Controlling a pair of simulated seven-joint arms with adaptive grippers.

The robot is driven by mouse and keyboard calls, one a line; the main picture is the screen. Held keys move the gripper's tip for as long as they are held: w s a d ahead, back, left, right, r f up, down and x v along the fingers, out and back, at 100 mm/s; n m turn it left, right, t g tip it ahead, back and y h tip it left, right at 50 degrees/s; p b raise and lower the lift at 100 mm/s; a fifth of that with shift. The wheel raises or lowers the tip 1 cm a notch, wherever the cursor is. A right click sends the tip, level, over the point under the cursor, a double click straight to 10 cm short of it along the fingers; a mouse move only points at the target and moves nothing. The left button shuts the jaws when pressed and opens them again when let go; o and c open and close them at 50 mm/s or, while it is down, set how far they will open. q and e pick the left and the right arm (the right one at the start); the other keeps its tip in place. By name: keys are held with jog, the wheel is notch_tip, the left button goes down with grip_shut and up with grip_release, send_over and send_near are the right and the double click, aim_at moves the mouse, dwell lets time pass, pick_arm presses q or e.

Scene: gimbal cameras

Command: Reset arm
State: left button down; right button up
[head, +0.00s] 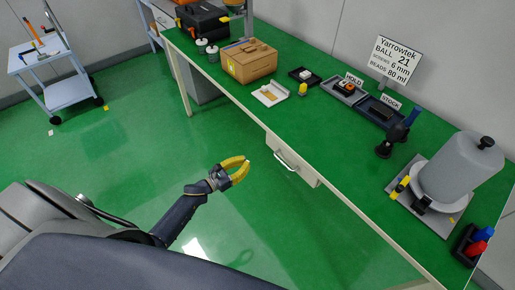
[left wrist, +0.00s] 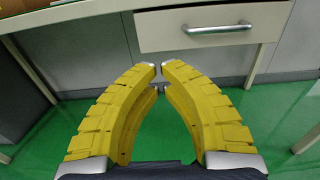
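My left gripper (head: 246,163) has yellow curved fingers and hangs in free air in front of the green-topped workbench (head: 235,92), below the height of its top. In the left wrist view the fingertips (left wrist: 160,72) nearly meet, with only a thin gap, and nothing is between them. The bench's drawer (left wrist: 210,27), with its metal handle, lies beyond the fingertips and is apart from them. My left arm comes in from the lower left of the head view. My right gripper is not seen in either view.
The bench carries a cardboard box (head: 249,62), black case (head: 203,20), HOLD tray (head: 345,91), STOCK tray (head: 377,111), sign (head: 396,61) and large grey cylindrical machine (head: 460,168). A trolley (head: 47,60) stands far left. The green floor around my gripper is clear.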

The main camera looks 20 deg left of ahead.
pick_arm(q)
jog(key=shift+s+a, duration=0.1)
jog(key=shift+s, duration=0.05)
jog(key=s+a+f+n+g+y, duration=0.1)
jog(key=a+f+n+y, duration=0.5)
jog(key=f+n, duration=0.75)
jog(key=s+a+f+n+g+y, duration=0.1)
jog(key=s+f+n+g+y, duration=0.25)
jog(key=s+f+n, duration=0.95)
jog(key=s+d+f+n+g, duration=0.1)
jog(key=s+f+n+g, duration=0.3)
jog(key=s, duration=0.4)
jog(key=s+d+f+n+g, duration=0.1)
jog(key=s+f+n+g, duration=0.1)
jog(key=s+f+n, duration=0.4)
jog(key=s+d+f+g, duration=0.2)
jog(key=s+d+f, duration=0.1)
jog(key=s, duration=0.8)
jog(key=s+d+f+n+g, duration=0.1)
jog(key=s+d, duration=0.4)
jog(key=s, duration=0.7)
notch_tip(320, 180, down, 3)
jog(key=shift+s+d+r+g+h, duration=0.25)
jog(key=shift+s+g+h, duration=0.1)
jog(key=shift+g, duration=0.1)
